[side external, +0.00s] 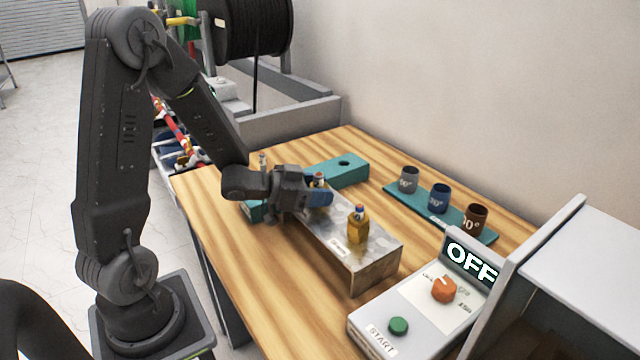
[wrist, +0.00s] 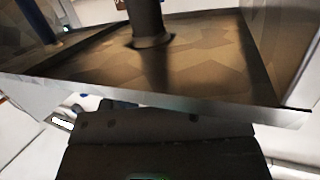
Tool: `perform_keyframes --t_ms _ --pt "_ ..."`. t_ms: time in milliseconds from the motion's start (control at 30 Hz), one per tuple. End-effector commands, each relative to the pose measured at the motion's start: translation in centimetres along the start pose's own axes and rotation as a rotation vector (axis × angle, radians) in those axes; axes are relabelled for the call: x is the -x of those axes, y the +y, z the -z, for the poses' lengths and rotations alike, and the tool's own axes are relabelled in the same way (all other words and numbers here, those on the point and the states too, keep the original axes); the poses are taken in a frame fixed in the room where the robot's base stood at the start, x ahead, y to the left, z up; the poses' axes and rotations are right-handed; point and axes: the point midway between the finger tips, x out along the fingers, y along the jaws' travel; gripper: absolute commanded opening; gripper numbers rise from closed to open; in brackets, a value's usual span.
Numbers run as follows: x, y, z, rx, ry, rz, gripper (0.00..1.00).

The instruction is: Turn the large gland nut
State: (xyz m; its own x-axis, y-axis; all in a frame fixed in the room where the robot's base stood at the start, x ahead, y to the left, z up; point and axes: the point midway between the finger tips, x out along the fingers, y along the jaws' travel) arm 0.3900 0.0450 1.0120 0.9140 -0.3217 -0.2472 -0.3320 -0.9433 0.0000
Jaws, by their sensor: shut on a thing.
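A metal transformer box (side external: 365,262) lies on the wooden table with several cable glands along its top. A brass gland nut (side external: 358,225) stands upright and free at its front end. My gripper (side external: 318,194) is low over the middle of the box, shut around the middle gland nut. Only the gland's top (side external: 319,178) shows above the jaws; the nut is mostly hidden, and I cannot judge its size. Another gland (side external: 263,160) stands behind my wrist. The wrist view is filled by blurred brown and grey surfaces and shows no clear nut.
A teal block with a hole (side external: 340,170) lies behind the box. A teal tray (side external: 412,212) with grey, blue and brown cups is to the right. A control box (side external: 390,335) with a green button and orange knob reads OFF at the front right.

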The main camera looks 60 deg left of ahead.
Motion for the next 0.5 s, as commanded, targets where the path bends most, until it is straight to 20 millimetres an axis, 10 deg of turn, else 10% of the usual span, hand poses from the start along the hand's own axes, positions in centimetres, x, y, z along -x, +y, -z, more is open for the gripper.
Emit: perform_keyframes --t_ms 500 --pt "-0.01 0.04 0.01 0.026 0.000 0.099 0.27"
